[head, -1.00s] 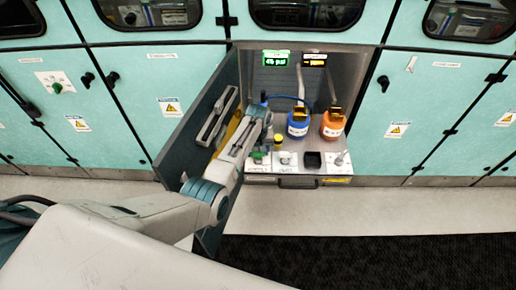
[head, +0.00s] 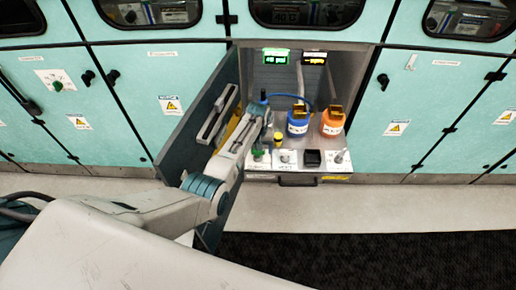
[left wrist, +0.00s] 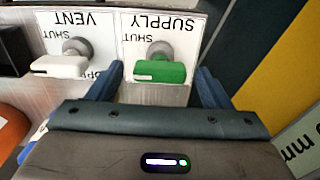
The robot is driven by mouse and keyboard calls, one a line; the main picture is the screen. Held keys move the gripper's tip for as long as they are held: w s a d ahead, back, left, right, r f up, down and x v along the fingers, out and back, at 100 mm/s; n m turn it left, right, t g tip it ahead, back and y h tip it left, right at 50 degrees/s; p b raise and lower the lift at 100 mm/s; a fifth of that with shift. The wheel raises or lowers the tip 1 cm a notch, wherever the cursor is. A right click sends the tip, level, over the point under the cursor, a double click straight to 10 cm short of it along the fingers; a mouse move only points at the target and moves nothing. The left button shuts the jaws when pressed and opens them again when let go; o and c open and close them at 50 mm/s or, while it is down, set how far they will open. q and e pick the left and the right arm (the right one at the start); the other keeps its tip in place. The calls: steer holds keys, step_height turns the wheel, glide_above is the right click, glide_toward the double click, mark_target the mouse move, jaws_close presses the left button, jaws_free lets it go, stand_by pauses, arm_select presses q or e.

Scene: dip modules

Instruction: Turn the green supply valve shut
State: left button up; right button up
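The green supply valve handle (left wrist: 160,71) sits on a grey stem below the upside-down SUPPLY label in the left wrist view, its bar lying roughly across the picture. The word SHUT shows above its left end. It also shows as a green knob at the front of the bay in the head view (head: 259,155). My left gripper (left wrist: 161,84) has its two blue fingers spread, one on each side of the handle. The left finger is close to the handle's end; contact cannot be told. The right finger stands apart from it. My right gripper is not in view.
The white vent valve handle (left wrist: 60,66) is left of the supply valve. The open door (head: 200,125) stands close to my left arm. A blue bottle (head: 297,120) and an orange bottle (head: 332,121) stand behind the valve panel. A black block (head: 312,158) sits on the panel.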

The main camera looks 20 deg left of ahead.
arm_select(q)
steer(key=shift+r, duration=0.1)
step_height(320, 180, up, 11)
steer(key=b, duration=0.1)
steer(key=shift+f, duration=0.2)
stand_by(0.4)
